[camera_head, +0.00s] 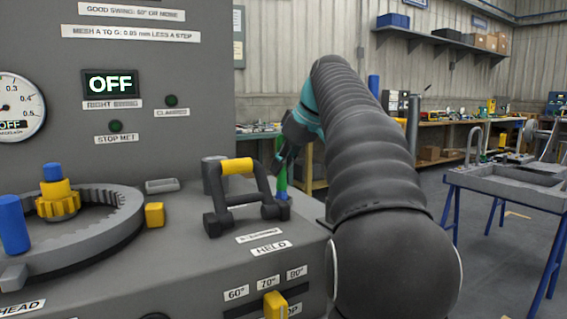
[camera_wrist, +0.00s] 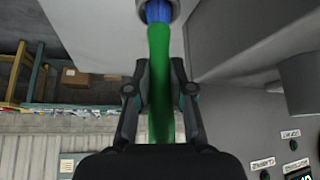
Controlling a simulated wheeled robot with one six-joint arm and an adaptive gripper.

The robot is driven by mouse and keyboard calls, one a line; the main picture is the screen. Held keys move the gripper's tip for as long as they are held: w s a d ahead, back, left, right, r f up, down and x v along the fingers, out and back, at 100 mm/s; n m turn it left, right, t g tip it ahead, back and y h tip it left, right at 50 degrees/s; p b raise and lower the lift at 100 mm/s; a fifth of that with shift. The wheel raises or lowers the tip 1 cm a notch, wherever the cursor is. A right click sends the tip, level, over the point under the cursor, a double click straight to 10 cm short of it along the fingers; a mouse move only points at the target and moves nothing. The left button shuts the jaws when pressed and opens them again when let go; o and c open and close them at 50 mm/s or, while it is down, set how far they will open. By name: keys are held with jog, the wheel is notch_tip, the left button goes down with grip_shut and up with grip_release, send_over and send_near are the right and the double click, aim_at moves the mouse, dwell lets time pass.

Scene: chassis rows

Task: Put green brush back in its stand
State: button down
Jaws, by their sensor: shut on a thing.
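My gripper (camera_head: 283,160) is shut on the green handle from above the console's right edge. In the wrist view the green handle (camera_wrist: 160,75) runs between my two fingers (camera_wrist: 160,88). Its blue end (camera_wrist: 158,12) is at the top edge, within a grey round rim (camera_wrist: 172,14) that looks like the stand. How deep the blue end sits in it cannot be seen.
A ring gear (camera_head: 100,225) with a yellow pinion (camera_head: 58,203) lies left. A blue-legged table (camera_head: 510,185) stands right, across open floor.

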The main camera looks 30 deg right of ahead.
aim_at(285, 174)
jog(key=shift+f+b, duration=1.3)
jog(key=shift+f, duration=0.55)
jog(key=c, duration=0.9)
grip_release()
jog(key=shift+c, duration=0.2)
jog(key=v, duration=1.2)
jog(key=shift+s, duration=0.1)
